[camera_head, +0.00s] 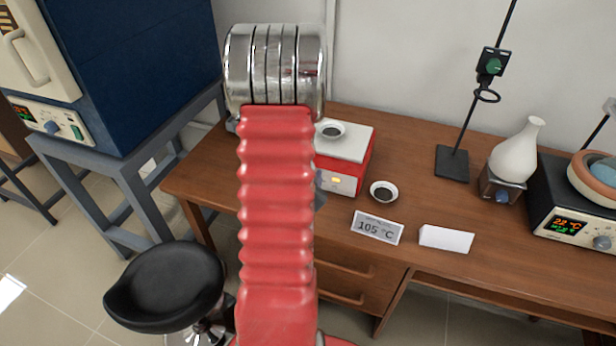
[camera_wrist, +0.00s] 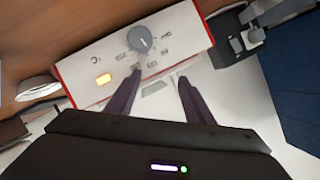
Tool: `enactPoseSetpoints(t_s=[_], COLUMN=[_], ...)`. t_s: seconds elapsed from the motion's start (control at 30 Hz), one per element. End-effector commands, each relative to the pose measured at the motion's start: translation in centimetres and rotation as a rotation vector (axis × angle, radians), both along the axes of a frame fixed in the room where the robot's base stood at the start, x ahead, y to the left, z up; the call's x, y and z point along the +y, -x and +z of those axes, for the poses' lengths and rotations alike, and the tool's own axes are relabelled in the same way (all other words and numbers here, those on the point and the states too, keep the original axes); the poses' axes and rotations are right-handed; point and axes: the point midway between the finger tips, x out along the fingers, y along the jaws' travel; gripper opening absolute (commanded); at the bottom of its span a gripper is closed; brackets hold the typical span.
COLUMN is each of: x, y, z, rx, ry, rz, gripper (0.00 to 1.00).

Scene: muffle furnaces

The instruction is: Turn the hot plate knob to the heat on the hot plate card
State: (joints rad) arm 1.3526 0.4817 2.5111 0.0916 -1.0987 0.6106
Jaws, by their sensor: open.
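The hot plate (camera_head: 358,141) is a red box with a white top, partly hidden behind my arm in the head view. In the wrist view, its white front panel (camera_wrist: 108,57) carries a round grey knob (camera_wrist: 140,39) with dial markings around it and a lit amber lamp (camera_wrist: 104,79). The markings are too small to read. A card (camera_head: 376,228) reading "105 °C" stands in front of the hot plate. My gripper (camera_wrist: 160,75) is open and empty, its two dark fingers pointing at the panel, short of the knob in the picture. In the head view my arm hides it.
A small dish (camera_head: 383,191) stands beside the hot plate, and another dish (camera_head: 330,130) is on its top. A blank white card (camera_head: 446,239), a stand (camera_head: 452,162), a flask (camera_head: 515,150) and a heating unit (camera_head: 575,222) are to the right. A black stool (camera_head: 165,285) stands front left.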

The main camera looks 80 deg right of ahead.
Motion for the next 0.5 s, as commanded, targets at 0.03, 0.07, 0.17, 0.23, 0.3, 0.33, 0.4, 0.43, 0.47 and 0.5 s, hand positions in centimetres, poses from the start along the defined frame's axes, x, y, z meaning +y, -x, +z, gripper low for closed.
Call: enactPoseSetpoints(t_s=[0.03, 0.07, 0.17, 0.23, 0.3, 0.33, 0.4, 0.43, 0.47, 0.5], x=[0.0, 0.0, 0.0, 0.0, 0.0, 0.0, 0.0, 0.0, 0.0, 0.0], y=[0.0, 0.0, 0.0, 0.0, 0.0, 0.0, 0.0, 0.0, 0.0, 0.0], z=[0.6, 0.9, 1.7, 2.2, 2.5, 2.6, 2.8, 2.8, 2.9, 2.9], rx=[0.0, 0.0, 0.0, 0.0, 0.0, 0.0, 0.0, 0.0, 0.0, 0.0], ry=[0.001, 0.002, 0.001, 0.002, 0.0, 0.0, 0.0, 0.0, 0.0, 0.0], rz=[0.0, 0.0, 0.0, 0.0, 0.0, 0.0, 0.0, 0.0, 0.0, 0.0], gripper=[0.48, 0.48, 0.48, 0.48, 0.48, 0.48, 0.48, 0.48, 0.48, 0.48])
